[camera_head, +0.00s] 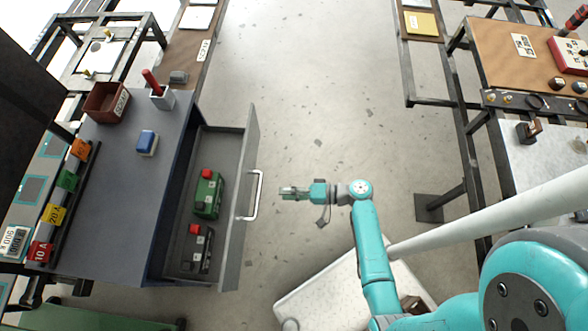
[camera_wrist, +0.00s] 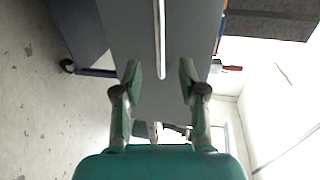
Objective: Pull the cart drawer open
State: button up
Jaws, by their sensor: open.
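The cart drawer (camera_head: 238,215) stands pulled out from the grey cart (camera_head: 130,190), its inside in view from above. A green box (camera_head: 208,194) and a dark box (camera_head: 197,249), each with a red part, lie in it. A pale bar handle (camera_head: 255,195) is on the drawer's front face. My gripper (camera_head: 284,192) is to the right of the handle, apart from it and pointing at it. In the wrist view the handle (camera_wrist: 160,40) runs upright ahead of my open, empty fingers (camera_wrist: 160,72).
A red bin (camera_head: 107,102), a blue block (camera_head: 147,143) and several coloured labelled blocks (camera_head: 68,180) are on the cart top. The floor (camera_head: 300,90) between the cart and the right-hand benches (camera_head: 520,60) is clear. A white platform (camera_head: 330,295) is below my arm.

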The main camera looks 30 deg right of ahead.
jog(key=shift+v, duration=0.85)
